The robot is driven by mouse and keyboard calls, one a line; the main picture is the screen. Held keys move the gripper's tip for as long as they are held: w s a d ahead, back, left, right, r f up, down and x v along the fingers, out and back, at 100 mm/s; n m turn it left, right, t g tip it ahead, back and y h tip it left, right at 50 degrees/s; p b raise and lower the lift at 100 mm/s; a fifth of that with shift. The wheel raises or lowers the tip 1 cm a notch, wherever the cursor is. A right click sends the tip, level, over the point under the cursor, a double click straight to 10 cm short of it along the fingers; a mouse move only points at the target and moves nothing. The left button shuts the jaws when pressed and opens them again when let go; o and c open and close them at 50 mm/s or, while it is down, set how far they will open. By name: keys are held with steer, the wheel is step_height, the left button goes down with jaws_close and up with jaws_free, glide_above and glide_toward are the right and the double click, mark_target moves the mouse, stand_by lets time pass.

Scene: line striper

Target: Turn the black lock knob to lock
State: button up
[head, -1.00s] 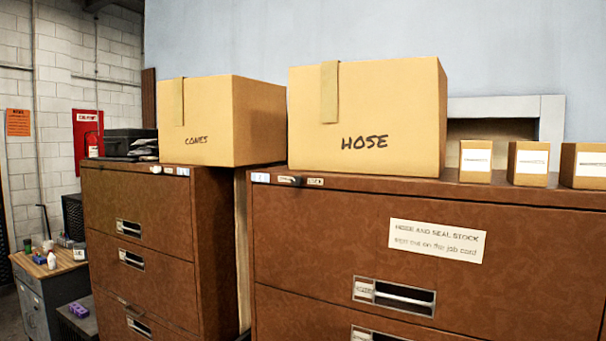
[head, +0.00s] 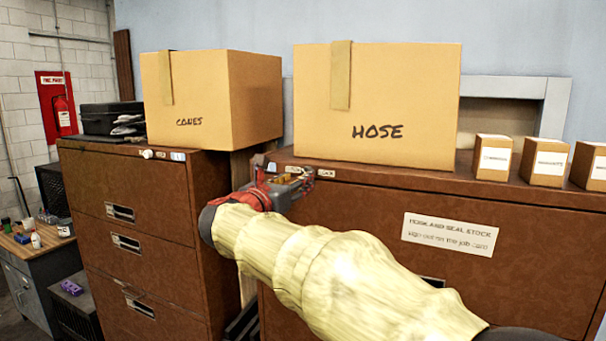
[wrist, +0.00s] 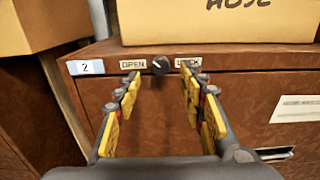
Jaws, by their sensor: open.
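The black lock knob (wrist: 161,66) sits on the top front edge of the right brown cabinet, between an OPEN label (wrist: 133,64) and a LOCK label (wrist: 189,63). A small light mark shows on the knob, but its exact direction is too small to tell. My gripper (wrist: 160,82) is open and empty, with its yellow-padded fingers on either side of the knob's line, pointing at it. The fingertips appear just short of the knob, with no clear contact. In the head view my gripper (head: 297,181) is at the cabinet's top left corner and hides the knob.
A HOSE box (head: 377,105) stands on the cabinet just above the knob. A CONES box (head: 212,100) stands on the left cabinet (head: 130,200), which has a white knob (head: 147,154). Small boxes (head: 543,162) line the right side. A narrow gap separates the cabinets.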

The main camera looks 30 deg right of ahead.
steer(key=x, duration=0.4)
steer(key=shift+w+d, duration=0.15)
steer(key=shift+d, duration=0.05)
jaws_close()
stand_by(0.4)
